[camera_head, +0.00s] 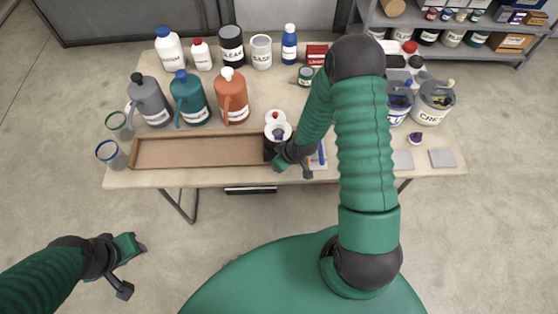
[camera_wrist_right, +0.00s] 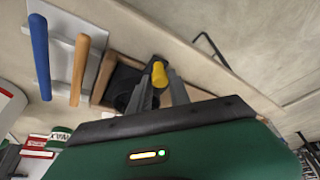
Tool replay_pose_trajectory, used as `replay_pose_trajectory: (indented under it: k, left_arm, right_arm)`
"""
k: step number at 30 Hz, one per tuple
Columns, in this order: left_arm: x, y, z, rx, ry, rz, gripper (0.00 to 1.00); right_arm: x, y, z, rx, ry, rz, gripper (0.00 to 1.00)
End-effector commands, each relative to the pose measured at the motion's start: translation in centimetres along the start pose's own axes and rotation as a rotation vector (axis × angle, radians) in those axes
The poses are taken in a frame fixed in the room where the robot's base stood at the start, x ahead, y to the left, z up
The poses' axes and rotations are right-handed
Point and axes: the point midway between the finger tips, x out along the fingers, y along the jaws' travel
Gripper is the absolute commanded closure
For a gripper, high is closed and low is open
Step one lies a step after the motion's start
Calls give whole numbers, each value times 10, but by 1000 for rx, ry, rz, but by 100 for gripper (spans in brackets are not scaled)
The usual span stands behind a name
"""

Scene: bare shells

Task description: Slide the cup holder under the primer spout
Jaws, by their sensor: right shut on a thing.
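The cup holder, a dark block (camera_head: 268,151), sits at the right end of a long shallow wooden track (camera_head: 195,163). In the right wrist view the holder (camera_wrist_right: 124,84) shows a yellow knob (camera_wrist_right: 159,74). My right gripper (camera_head: 285,157) is shut on this knob, its fingers on either side. Grey (camera_head: 150,100), teal (camera_head: 189,98) and orange (camera_head: 232,97) dispensers stand behind the track. Their labels are too small to read, so I cannot tell which is primer. My left gripper (camera_head: 132,266) is open and empty, off the table.
The track is clear left of the holder. Clear cups with green (camera_head: 117,121) and blue (camera_head: 108,151) rims stand by its left end. Bottles and tins line the back. Blue (camera_wrist_right: 39,55) and orange (camera_wrist_right: 79,68) handles lie beside the holder in the wrist view.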

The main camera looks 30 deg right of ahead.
Motion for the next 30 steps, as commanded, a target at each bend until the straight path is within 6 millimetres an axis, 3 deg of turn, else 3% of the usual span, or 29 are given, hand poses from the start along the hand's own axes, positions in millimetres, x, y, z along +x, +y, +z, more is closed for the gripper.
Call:
replay_pose_trajectory:
  k: [8,14,30]
  left_arm:
    - [1,0,0,0,0,0,64]
    - [6,0,2,0,0,0,64]
    - [33,0,8,0,0,0,64]
  right_arm:
    - [1,0,-6,-2,11,5,100]
    - [8,-16,-21,-6,13,3,100]
    - [46,-116,-110,-8,15,0,100]
